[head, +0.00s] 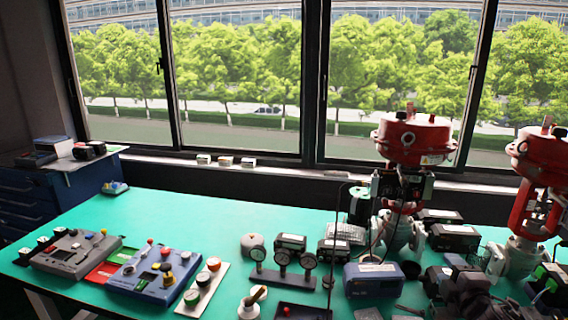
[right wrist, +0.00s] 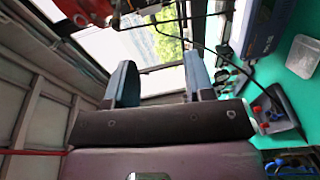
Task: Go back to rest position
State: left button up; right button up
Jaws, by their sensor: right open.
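My right gripper (right wrist: 160,82) is open in the right wrist view, with its two blue-grey fingers apart and nothing between them. The window shows beyond the fingers, and the teal bench top lies off to the right. In the head view, dark arm-like parts at the lower right overlap with bench equipment, so the fingertips are hard to make out there. My left gripper is in neither view.
The teal bench (head: 200,215) carries two control boxes (head: 155,275) at left, gauges (head: 283,260) and a blue-grey box (head: 373,279) mid-right. Two red-topped valve actuators (head: 415,140) (head: 540,160) stand tall at right. The bench's back left is mostly clear.

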jog(key=s+a+f+m+g, duration=0.1)
jog(key=s+a+f+m, duration=0.2)
jog(key=s+f+m, duration=0.2)
jog(key=s+a+f+m+g, duration=0.2)
jog(key=s+a+f+m, duration=0.2)
jog(key=s+f, duration=0.6)
jog(key=s+a+f+m+g+y, duration=0.1)
jog(key=s+a+f+m, duration=0.3)
jog(key=s, duration=0.7)
notch_tip(320, 180, down, 4)
jog(key=shift+a+f+m+g, duration=0.25)
jog(key=shift+m+g, duration=0.45)
jog(key=shift+m, duration=0.5)
